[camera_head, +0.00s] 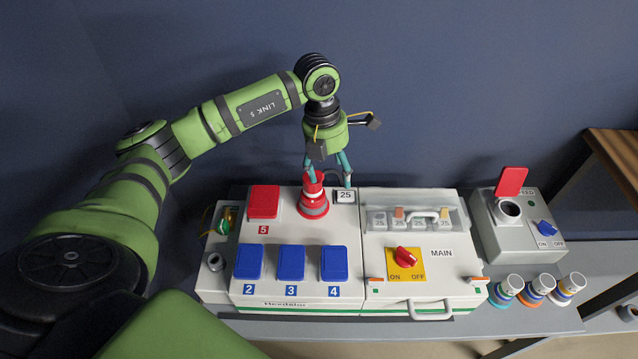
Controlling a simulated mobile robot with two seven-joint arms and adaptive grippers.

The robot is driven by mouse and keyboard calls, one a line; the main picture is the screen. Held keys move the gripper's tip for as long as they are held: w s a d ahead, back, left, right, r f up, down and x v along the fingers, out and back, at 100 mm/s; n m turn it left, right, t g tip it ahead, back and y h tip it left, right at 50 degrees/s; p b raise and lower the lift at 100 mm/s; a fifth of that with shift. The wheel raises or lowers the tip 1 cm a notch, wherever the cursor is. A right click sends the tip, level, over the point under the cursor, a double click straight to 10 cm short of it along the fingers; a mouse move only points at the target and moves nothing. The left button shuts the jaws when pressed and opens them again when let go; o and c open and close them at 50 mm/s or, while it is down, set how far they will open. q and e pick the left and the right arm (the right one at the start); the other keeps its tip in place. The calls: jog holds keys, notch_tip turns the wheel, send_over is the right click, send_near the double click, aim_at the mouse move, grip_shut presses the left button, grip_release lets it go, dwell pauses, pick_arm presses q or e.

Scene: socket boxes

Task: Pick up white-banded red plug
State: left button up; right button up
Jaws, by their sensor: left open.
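The white-banded red plug (313,202) stands upright on the top of the white socket box (232,278), behind the blue lids. My left gripper (330,184) points down over it with its teal fingers open. One finger is at the plug's upper part and the other is to its right, near a "25" label. I cannot tell whether a finger touches the plug. The gripper hides some of the plug's top. My right gripper is not in view.
Blue lids (291,263) and a red lid (264,202) cover sockets on the box. A MAIN switch (404,255) sits to the right. Several banded plugs (536,290) stand on the grey table's right, below a FEED box (506,238) with its red lid raised.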

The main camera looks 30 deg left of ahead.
aim_at(313, 191)
pick_arm(q)
jog(key=shift+n+y, duration=0.3)
jog(key=shift+y, duration=0.6)
jog(key=a, duration=0.4)
jog(key=shift+a+r, duration=0.1)
jog(key=shift+r, duration=0.3)
jog(key=f, duration=0.2)
jog(key=f+p, duration=0.1)
jog(key=f, duration=0.3)
jog(key=shift+a+f, duration=0.25)
jog(key=shift+f, duration=0.15)
jog(key=shift+r, duration=0.1)
jog(key=c, duration=1.3)
